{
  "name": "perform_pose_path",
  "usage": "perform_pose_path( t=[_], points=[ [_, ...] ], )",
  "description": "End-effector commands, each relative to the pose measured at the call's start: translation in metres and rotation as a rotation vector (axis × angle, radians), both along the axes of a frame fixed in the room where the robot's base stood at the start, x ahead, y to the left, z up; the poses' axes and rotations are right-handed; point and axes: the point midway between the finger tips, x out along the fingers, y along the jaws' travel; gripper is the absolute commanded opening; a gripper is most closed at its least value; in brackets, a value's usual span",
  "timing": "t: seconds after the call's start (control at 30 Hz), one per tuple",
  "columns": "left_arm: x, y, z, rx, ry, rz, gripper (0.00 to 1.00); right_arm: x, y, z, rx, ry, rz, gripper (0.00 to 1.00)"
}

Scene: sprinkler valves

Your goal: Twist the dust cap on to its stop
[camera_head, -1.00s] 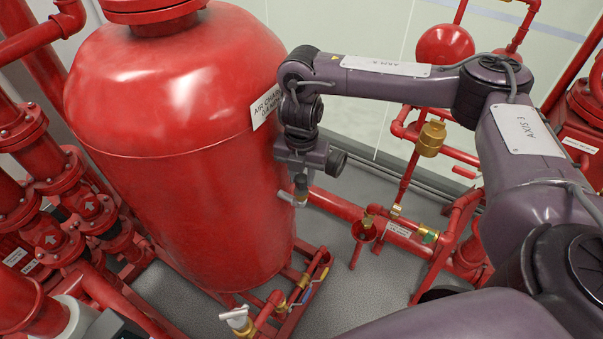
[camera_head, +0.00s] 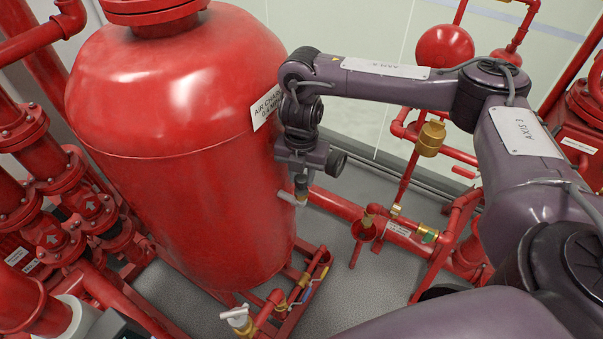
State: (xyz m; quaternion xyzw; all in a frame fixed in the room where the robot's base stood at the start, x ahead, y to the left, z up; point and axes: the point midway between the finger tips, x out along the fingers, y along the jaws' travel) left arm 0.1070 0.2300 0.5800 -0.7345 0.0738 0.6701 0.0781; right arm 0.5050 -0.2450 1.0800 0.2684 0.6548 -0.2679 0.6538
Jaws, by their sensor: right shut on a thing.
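My right arm reaches in from the right, and its gripper (camera_head: 297,193) points down in front of the right side of the large red tank. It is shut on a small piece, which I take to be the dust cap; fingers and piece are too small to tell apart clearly. A dark stub and a short pale grey bar show at the gripper's lower end. I cannot tell whether the cap touches a fitting or how far it is turned. My left gripper is not in view.
The red tank (camera_head: 180,150) fills the left middle, close beside the gripper. Red pipes with flanges (camera_head: 55,180) crowd the left. A brass valve (camera_head: 240,320) with a pale top stands low in front. Grey floor (camera_head: 330,280) is open between.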

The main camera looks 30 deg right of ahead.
Motion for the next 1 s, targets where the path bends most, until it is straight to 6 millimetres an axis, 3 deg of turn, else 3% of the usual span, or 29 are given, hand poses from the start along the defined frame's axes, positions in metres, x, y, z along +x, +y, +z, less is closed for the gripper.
perform_pose_path(
  t=[1.0],
  points=[
    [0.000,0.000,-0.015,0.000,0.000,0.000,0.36,0.000,0.000,-0.024,0.000,0.001,0.001,0.00]
  ],
)
